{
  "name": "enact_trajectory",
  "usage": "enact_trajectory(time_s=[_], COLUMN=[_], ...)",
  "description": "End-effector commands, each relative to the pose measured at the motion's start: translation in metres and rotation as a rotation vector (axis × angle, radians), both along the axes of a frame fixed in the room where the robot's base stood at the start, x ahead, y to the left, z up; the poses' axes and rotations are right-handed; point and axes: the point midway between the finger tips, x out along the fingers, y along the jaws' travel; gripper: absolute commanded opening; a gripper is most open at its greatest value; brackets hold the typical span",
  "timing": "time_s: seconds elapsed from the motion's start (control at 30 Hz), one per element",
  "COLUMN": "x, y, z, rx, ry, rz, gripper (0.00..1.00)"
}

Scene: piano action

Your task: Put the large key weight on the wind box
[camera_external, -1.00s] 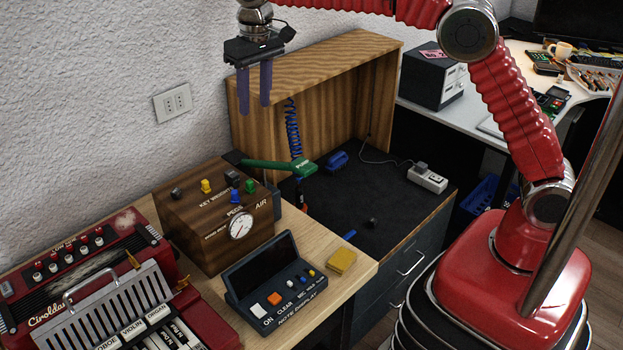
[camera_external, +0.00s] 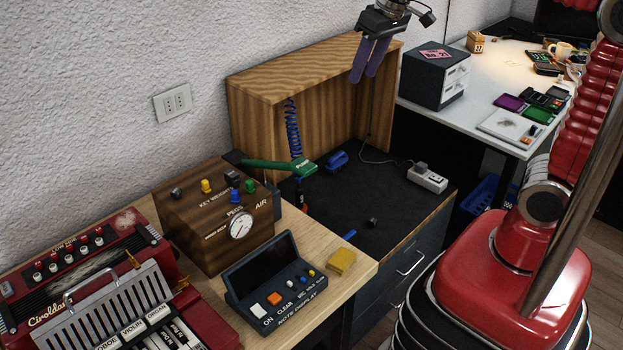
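The wind box (camera_external: 200,240) is a brown wooden box with a round gauge, lettered "KEY WEIGHTS", on the left bench. Several small pieces stand on its top: a dark one (camera_external: 176,193), a yellow one (camera_external: 206,186), another dark one (camera_external: 232,178), a blue one and a green one. A small dark piece (camera_external: 372,222) lies apart on the black mat, right of the wind box. I cannot tell for certain which piece is the large key weight. My gripper (camera_external: 365,79) is high above the right end of the wooden hutch, open and empty, its purple fingers pointing down.
The wooden hutch (camera_external: 290,80) stands behind the black mat (camera_external: 335,205). A green pump tool (camera_external: 275,165), a blue item (camera_external: 337,160) and a power strip (camera_external: 427,178) are around the mat. A note display (camera_external: 275,275) and yellow pad (camera_external: 341,261) sit in front.

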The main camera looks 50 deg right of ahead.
Motion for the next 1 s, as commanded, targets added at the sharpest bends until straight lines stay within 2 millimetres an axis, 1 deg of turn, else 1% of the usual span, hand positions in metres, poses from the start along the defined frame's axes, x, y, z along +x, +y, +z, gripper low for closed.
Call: enact_trajectory(time_s=[0.03,0.1,0.37,0.57,0.7,0.83,1.0], x=[-0.012,-0.026,-0.079,-0.119,-0.145,-0.161,-0.167], y=[-0.009,-0.02,-0.054,-0.075,-0.087,-0.094,-0.097], z=[-0.001,-0.005,-0.027,-0.052,-0.072,-0.087,-0.095], rx=[-0.001,-0.003,-0.018,-0.034,-0.047,-0.058,-0.062], ry=[-0.015,-0.03,-0.091,-0.138,-0.169,-0.188,-0.196], rz=[-0.003,-0.005,-0.008,-0.012,-0.015,-0.016,-0.015], gripper=[0.37,0.37,0.37,0.37,0.37,0.37,0.37])
